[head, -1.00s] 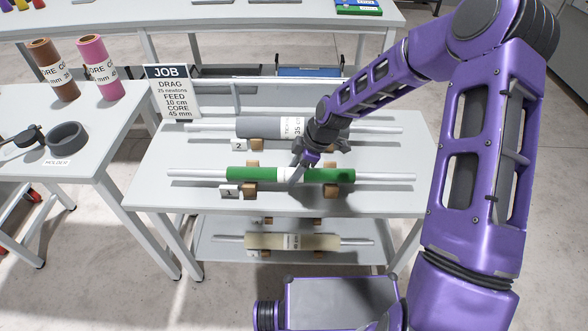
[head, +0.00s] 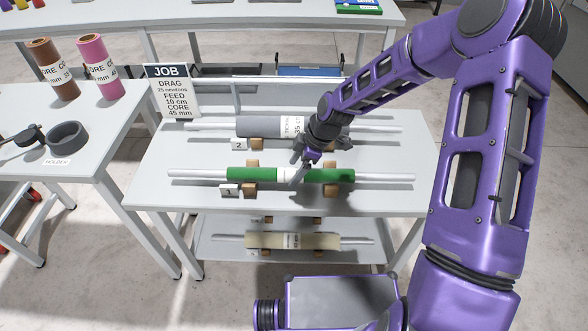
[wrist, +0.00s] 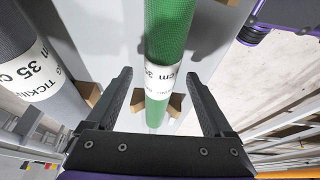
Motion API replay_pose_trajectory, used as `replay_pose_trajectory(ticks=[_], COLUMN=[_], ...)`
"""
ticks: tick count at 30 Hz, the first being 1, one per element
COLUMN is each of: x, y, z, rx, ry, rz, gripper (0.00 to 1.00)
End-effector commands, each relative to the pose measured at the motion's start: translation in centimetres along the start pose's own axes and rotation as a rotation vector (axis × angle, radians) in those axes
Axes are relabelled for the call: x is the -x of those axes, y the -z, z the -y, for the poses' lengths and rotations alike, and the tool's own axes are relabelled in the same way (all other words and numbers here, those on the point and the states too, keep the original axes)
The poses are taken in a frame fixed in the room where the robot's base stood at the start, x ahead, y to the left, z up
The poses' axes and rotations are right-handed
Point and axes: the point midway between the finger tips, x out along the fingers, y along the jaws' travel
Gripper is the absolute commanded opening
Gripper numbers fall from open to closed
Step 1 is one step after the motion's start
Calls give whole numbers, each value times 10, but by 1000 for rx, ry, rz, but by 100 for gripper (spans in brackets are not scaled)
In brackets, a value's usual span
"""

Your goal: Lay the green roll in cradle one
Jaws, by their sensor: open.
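The green roll (head: 250,174) with a white label band lies on a pale rod across the front of the middle table. It appears to rest on the wooden blocks of cradle one (head: 249,190), beside the number 1 card (head: 230,191). My gripper (head: 298,172) is at the roll's label from above. In the wrist view my gripper (wrist: 158,80) is open, with one finger on each side of the green roll (wrist: 168,40). The fingers look apart from the roll.
A grey roll (head: 258,127) lies behind in cradle two, close by. A cream roll (head: 268,241) lies on the lower shelf. A JOB sign (head: 168,92) stands at the table's back left. Brown (head: 52,68) and pink (head: 98,67) rolls stand on the left table.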

Motion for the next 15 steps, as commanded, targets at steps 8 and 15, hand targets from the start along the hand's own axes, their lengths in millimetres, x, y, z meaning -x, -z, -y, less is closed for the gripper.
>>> replay_pose_trajectory(ticks=[8,15], x=[64,122], y=[0,0], z=[-1,-1], rx=[-2,-1], ry=[-6,-6], rz=[1,2], gripper=[86,86])
